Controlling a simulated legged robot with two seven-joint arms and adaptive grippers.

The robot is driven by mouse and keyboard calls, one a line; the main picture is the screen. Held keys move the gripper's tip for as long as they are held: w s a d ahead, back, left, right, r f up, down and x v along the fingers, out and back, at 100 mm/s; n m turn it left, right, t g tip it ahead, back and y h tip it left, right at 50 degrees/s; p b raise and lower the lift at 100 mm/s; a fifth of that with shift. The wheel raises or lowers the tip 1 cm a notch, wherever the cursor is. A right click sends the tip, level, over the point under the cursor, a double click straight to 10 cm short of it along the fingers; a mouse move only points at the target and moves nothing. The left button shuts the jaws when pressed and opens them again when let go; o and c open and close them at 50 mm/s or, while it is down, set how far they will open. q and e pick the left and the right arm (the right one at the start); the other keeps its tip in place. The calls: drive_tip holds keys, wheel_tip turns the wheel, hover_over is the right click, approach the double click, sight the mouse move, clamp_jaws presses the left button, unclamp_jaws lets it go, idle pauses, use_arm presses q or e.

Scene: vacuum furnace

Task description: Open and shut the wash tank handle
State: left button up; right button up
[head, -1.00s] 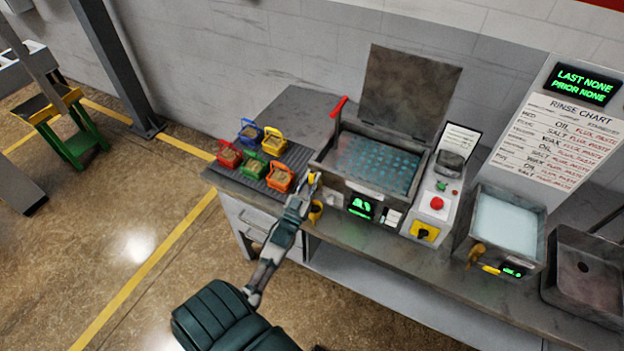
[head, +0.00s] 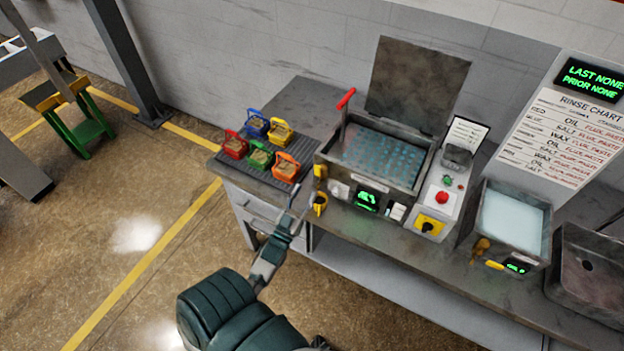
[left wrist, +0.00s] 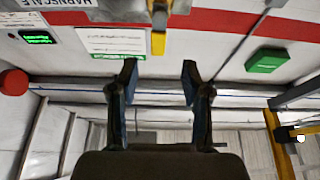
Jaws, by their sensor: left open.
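The wash tank (head: 410,180) stands on the bench with its lid (head: 417,80) raised and blue-green liquid inside. Yellow handle-like parts show at its front left, an upper one (head: 320,171) and a lower one (head: 320,204). I cannot tell for sure which is the task's handle. My left gripper (head: 300,200) is just left of these parts, in front of the bench edge. In the left wrist view my left gripper (left wrist: 158,80) is open and empty. A yellow bar (left wrist: 158,42) lies beyond the gap between its fingers, apart from them. My right gripper is not in view.
Several coloured baskets (head: 260,145) sit on a ribbed mat left of the tank. A red-tipped lever (head: 346,98) rises at the tank's left. A control box (head: 436,200), a rinse tank (head: 510,225) and a sink (head: 590,275) stand right. The floor in front is clear.

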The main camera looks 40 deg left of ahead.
use_arm(q)
drive_tip(key=shift+v, duration=1.5)
